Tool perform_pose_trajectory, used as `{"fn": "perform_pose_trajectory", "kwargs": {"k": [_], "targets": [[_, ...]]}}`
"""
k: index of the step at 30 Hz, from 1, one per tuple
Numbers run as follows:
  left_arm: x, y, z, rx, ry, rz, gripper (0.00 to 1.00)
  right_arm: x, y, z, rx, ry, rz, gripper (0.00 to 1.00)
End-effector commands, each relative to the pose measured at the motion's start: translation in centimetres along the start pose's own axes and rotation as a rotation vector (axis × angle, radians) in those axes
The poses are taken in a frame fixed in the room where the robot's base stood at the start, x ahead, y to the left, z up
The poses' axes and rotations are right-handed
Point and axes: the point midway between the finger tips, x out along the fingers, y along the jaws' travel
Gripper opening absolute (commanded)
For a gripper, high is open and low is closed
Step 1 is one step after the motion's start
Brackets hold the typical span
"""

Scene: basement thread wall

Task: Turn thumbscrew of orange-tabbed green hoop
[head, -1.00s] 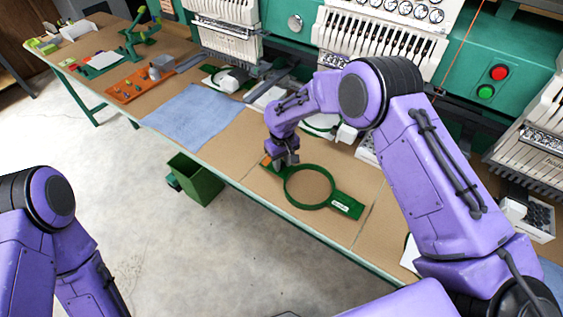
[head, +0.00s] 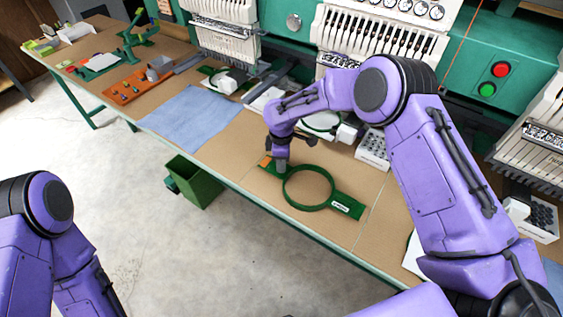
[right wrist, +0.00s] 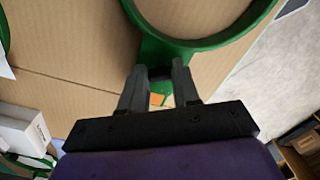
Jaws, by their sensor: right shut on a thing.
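The green hoop (head: 331,196) lies flat on the table, with a white-labelled tab at its right end and an orange tab (head: 265,162) at its left end. My right gripper (head: 281,168) points down at the hoop's left end, beside the orange tab. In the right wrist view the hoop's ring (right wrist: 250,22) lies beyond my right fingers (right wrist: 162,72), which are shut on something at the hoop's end. The thumbscrew itself is hidden by the fingers. My left arm shows at the lower left of the head view, but its gripper is out of view.
A blue cloth (head: 193,118) lies left of the hoop. White embroidery machines stand behind, with a white box (head: 373,148) near my right arm. An orange tray (head: 137,88) is farther left. A green bin (head: 197,182) stands on the floor below the table edge.

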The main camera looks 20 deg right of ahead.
Motion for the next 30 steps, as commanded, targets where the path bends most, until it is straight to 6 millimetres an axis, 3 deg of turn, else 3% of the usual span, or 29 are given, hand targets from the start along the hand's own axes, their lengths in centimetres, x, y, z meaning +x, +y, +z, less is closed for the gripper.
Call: {"fn": "perform_pose_trajectory", "kwargs": {"k": [15, 30], "targets": [[0.71, 0.06, 0.29, 0.0, 0.0, 0.0, 0.43, 0.22, 0.07, -0.01, -0.398, -0.001, -0.004, 0.01], [0.85, 0.08, 0.35, 0.0, 0.0, 0.0, 0.43, 0.21, 0.12, 0.02, -0.519, -0.002, -0.004, 0.01]]}}
